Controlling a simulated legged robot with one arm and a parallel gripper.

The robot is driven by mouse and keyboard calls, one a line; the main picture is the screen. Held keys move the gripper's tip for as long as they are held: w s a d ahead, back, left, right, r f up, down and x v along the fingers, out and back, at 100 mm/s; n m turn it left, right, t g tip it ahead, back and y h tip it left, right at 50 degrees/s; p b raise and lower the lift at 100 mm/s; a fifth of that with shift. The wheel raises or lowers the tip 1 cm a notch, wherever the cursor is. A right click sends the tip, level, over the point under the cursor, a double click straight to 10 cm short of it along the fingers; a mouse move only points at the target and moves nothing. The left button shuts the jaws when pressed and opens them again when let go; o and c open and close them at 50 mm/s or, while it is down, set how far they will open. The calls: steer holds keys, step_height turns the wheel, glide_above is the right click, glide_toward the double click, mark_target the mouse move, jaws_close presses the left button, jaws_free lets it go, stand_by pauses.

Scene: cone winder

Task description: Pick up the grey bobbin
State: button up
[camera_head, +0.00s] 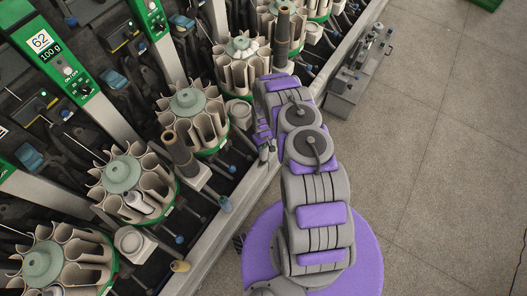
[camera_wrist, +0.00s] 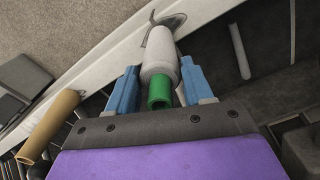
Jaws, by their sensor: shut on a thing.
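The grey bobbin (camera_wrist: 159,58), pale grey yarn on a green tube (camera_wrist: 160,93), is in the middle of the wrist view. Its green end faces my wrist. My gripper (camera_wrist: 158,70) has its two blue fingers on either side of the bobbin and is shut on it. In the head view my gripper (camera_head: 265,138) is over the machine's front edge, beside the round magazines. My arm hides most of it there, and I cannot make out the bobbin in that view.
Several green-based round magazines (camera_head: 123,175) with cream pockets line the machine. Brown cones (camera_head: 180,150) stand between them. A tan tube (camera_wrist: 48,125) is at the left in the wrist view. A grey metal unit (camera_head: 355,75) sits beyond my arm. The floor (camera_head: 440,140) at right is clear.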

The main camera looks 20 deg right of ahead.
steer(key=shift+c, duration=1.3)
steer(key=shift+r, duration=0.1)
